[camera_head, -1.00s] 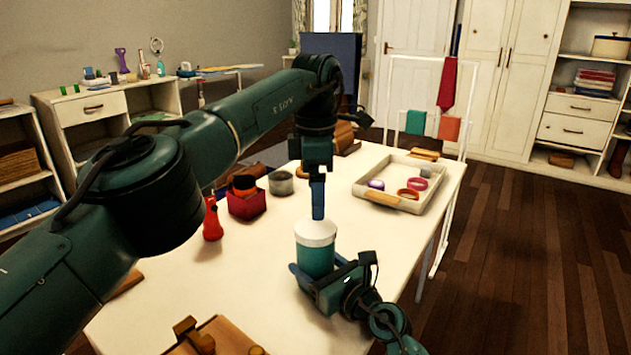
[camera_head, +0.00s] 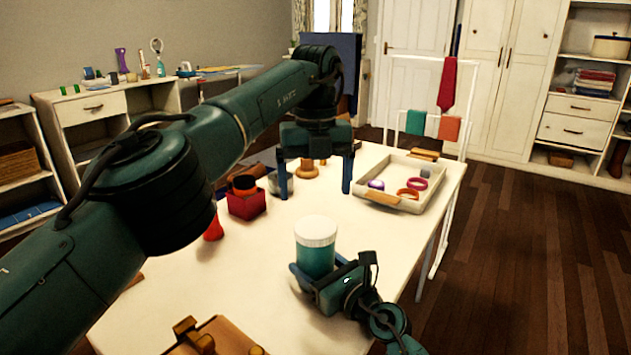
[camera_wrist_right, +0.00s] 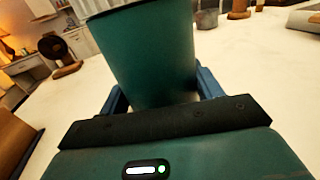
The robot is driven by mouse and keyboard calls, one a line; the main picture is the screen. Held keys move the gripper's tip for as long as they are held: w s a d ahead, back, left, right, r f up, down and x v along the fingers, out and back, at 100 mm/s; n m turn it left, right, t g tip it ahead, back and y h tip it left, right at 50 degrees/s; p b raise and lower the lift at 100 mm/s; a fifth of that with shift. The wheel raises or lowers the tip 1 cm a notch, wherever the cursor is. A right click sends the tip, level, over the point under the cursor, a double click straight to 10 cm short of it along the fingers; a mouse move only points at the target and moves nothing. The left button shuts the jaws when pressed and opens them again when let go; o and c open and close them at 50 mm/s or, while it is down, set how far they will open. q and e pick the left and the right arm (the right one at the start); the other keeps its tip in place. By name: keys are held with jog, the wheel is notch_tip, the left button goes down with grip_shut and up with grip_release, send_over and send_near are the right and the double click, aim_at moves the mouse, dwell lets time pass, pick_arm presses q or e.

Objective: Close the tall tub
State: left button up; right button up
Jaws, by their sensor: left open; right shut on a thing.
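The tall tub (camera_head: 315,258) is a teal cylinder standing upright on the table, with a white lid (camera_head: 315,231) on its top. In the head view the lid looks level; how tightly it sits cannot be told. My right gripper (camera_head: 305,280) is shut around the tub's sides, low down. The right wrist view shows the teal wall of the tub (camera_wrist_right: 150,55) between its blue fingers. My left gripper (camera_head: 315,188) is open and empty above the table, behind the tub, with its two blue fingers wide apart and pointing down.
A shallow tray (camera_head: 436,200) with several rings stands at the back right of the table (camera_head: 250,285). A red box (camera_head: 247,205), a grey tin (camera_head: 279,183) and a red bottle (camera_head: 214,226) stand to the left. A brown board (camera_head: 215,335) lies at the front.

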aim_at(315, 226)
dwell(0.3)
pick_arm(q)
jog(key=shift+f, duration=4.05)
jog(key=shift+c, duration=0.3)
jog(key=c, duration=1)
jog(key=m, duration=0.5)
jog(key=shift+m, duration=0.3)
jog(key=m, duration=0.6)
jog(key=o, duration=1.1)
jog(key=shift+r, duration=0.15)
